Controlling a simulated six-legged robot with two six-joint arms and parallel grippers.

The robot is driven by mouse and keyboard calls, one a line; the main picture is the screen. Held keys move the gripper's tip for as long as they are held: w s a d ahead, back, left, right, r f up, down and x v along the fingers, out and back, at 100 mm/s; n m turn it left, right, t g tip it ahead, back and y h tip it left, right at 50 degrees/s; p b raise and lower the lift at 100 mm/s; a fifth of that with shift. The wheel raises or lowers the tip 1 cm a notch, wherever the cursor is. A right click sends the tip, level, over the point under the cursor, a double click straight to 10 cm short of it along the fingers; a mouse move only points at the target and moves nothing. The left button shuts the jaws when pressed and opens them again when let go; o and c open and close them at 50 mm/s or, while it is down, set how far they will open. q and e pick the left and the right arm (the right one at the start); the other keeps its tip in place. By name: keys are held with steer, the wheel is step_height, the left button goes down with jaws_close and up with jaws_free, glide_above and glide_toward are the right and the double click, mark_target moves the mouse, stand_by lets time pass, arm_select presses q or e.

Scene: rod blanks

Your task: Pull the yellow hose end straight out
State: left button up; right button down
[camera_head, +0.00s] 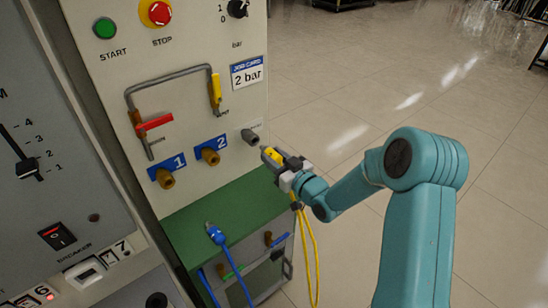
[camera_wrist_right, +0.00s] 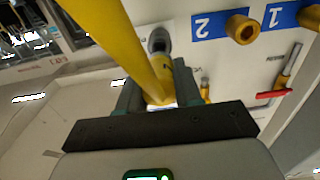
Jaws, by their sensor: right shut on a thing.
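The yellow hose end (camera_head: 272,155) is held in my right gripper (camera_head: 280,163), which is shut on it just in front of the machine panel. In the wrist view, the yellow hose (camera_wrist_right: 112,42) crosses in front of the right gripper (camera_wrist_right: 158,92). The grey port (camera_head: 250,137) sticks out of the panel, and it also shows in the wrist view (camera_wrist_right: 158,40). The hose end points at this port and is close to it; I cannot tell for certain whether they touch. The yellow hose hangs down below the gripper. My left gripper is not in view.
Brass ports 1 (camera_head: 165,179) and 2 (camera_head: 210,157) sit left of the grey port. A blue hose end (camera_head: 215,234) rests on the green ledge (camera_head: 190,222). A red-handled valve (camera_head: 154,124) and a yellow-handled valve (camera_head: 216,88) are above. Open floor lies to the right.

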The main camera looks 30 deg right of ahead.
steer(key=shift+s+d+b, duration=0.15)
steer(key=shift+s+b, duration=0.3)
steer(key=shift+s, duration=1)
steer(key=shift+s+d+b, duration=0.1)
steer(key=shift+s+b, duration=0.3)
steer(key=shift+s, duration=1.05)
